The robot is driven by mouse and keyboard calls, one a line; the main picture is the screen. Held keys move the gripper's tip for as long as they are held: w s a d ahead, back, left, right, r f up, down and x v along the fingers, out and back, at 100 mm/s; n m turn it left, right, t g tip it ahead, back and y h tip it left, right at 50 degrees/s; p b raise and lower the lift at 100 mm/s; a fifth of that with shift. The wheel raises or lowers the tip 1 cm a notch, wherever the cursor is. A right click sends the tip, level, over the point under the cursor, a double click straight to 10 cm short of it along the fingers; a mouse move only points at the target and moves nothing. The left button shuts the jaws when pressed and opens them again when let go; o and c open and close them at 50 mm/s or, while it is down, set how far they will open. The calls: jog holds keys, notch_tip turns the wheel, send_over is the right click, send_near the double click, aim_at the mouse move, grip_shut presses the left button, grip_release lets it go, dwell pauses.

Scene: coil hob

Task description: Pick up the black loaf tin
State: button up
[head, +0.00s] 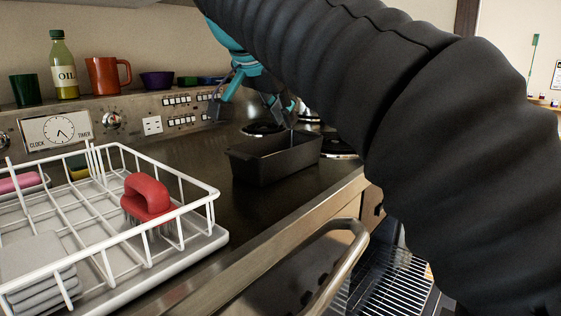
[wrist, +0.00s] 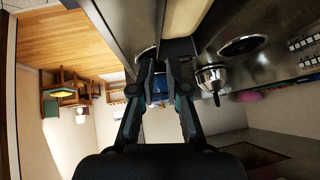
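The black loaf tin (head: 262,164) sits upright on the dark counter top in the head view, near the front edge and beside the coil hob.
A white wire dish rack (head: 205,190) with a red-handled brush (head: 147,195) stands left of the tin. Coil burners (head: 262,129) lie behind it. A bottle of oil (head: 63,68) and a red mug (head: 104,75) stand on the back ledge. An oven handle (head: 340,265) juts out in front.

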aim_at(298, 148)
jog(key=x, duration=0.6)
jog(key=shift+s+a+f+b, duration=0.1)
jog(key=shift+b, duration=0.2)
jog(key=shift+x, duration=2.7)
grip_shut()
